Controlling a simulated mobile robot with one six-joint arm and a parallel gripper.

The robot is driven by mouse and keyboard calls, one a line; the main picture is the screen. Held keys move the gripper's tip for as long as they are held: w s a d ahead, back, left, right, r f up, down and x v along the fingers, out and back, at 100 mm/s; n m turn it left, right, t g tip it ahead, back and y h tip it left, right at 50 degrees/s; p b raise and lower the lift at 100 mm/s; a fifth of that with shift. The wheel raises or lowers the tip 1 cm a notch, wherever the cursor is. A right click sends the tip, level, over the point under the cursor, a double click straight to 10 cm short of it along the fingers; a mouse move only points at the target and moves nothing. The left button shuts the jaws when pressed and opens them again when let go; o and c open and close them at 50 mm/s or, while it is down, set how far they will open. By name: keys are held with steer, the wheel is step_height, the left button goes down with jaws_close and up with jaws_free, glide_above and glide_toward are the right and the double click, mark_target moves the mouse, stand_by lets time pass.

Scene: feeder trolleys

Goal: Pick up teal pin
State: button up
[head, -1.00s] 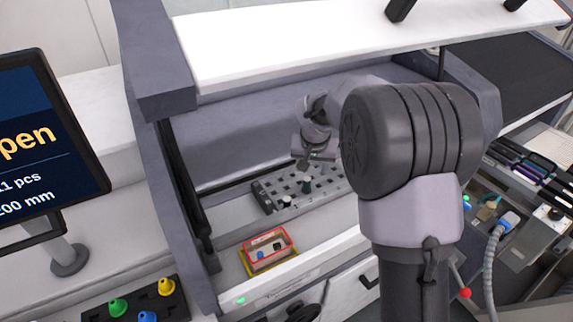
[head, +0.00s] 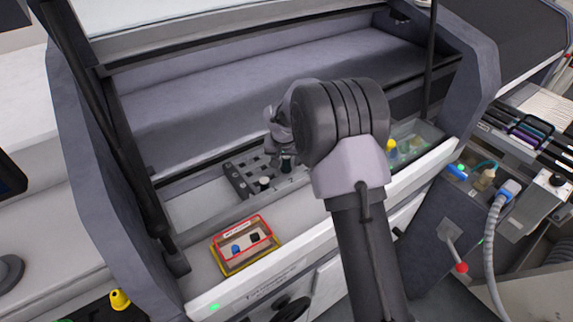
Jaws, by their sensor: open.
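No pin that I can clearly tell as teal shows in the head view. A dark grey pin rack (head: 237,182) with square holes stands on the white work surface inside the machine bay. One light-topped pin (head: 264,183) stands at its front. A dark pin (head: 287,165) stands further right in the rack, too small to tell its colour. My gripper (head: 284,149) is small and partly hidden behind my arm, just above the rack near the dark pin. It is open. My arm hides the rack's right part.
A red-and-yellow framed box (head: 246,246) with a blue and a black piece sits at the front ledge. A yellow piece (head: 391,147) and green items are right of my arm. A bay side post (head: 88,165) stands left. A control box with a red-knobbed lever (head: 461,267) is at right.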

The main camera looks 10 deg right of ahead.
steer(key=shift+x, duration=1.25)
steer(key=shift+w+d, duration=0.1)
steer(key=shift+w, duration=0.05)
steer(key=shift+s+r, duration=0.2)
steer(key=shift+r, duration=0.1)
steer(key=shift+s, duration=0.1)
steer(key=c, duration=0.3)
jaws_close()
steer(key=shift+r, duration=0.1)
step_height(320, 180, up, 10)
steer(key=p, duration=0.4)
